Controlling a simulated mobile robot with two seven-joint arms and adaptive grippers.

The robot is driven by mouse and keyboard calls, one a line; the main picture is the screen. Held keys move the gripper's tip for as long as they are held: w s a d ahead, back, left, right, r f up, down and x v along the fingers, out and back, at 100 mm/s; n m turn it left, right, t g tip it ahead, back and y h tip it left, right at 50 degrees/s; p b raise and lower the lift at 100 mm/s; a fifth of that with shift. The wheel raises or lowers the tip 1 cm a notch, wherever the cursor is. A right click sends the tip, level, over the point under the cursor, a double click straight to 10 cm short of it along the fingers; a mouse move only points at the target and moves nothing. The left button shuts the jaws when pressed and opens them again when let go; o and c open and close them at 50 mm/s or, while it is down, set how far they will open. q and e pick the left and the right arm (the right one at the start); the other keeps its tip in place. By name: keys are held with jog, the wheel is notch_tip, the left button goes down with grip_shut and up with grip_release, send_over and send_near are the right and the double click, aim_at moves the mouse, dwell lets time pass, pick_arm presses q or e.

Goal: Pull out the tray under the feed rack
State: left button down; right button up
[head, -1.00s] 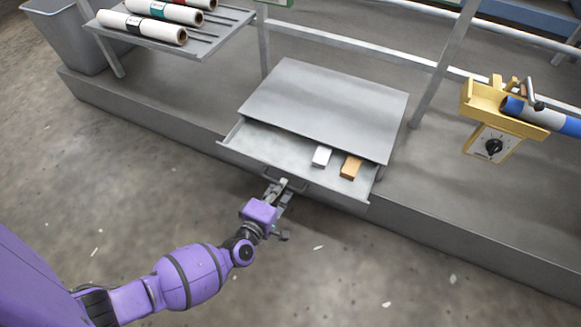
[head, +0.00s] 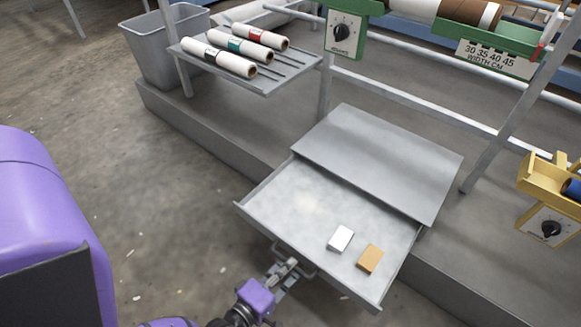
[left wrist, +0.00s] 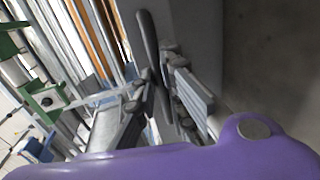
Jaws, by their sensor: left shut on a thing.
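The grey metal tray (head: 285,207) stands well out from under a flat grey cover (head: 380,155) in the head view. A white block (head: 341,238) and an orange-tan block (head: 370,258) lie in it, toward its front right. My left gripper (head: 284,268) is shut on the tray's front handle (head: 306,268). In the left wrist view the dark handle (left wrist: 149,45) passes between the fingers (left wrist: 160,85). The feed rack (head: 262,82), a slatted grey shelf, holds several white rolls. My right gripper is not in view.
A grey bin (head: 160,50) stands at the back left. A yellow bracket with a dial (head: 550,228) is at the right, and a green unit with a dial (head: 343,33) is at the top. A low grey plinth (head: 200,125) edges the machine. The floor in front is largely clear.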

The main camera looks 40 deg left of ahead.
pick_arm(q)
jog(key=shift+r, duration=0.15)
jog(key=c, duration=1.8)
grip_release()
jog(key=v, duration=1.2)
jog(key=shift+s, duration=0.1)
jog(key=shift+d, duration=0.1)
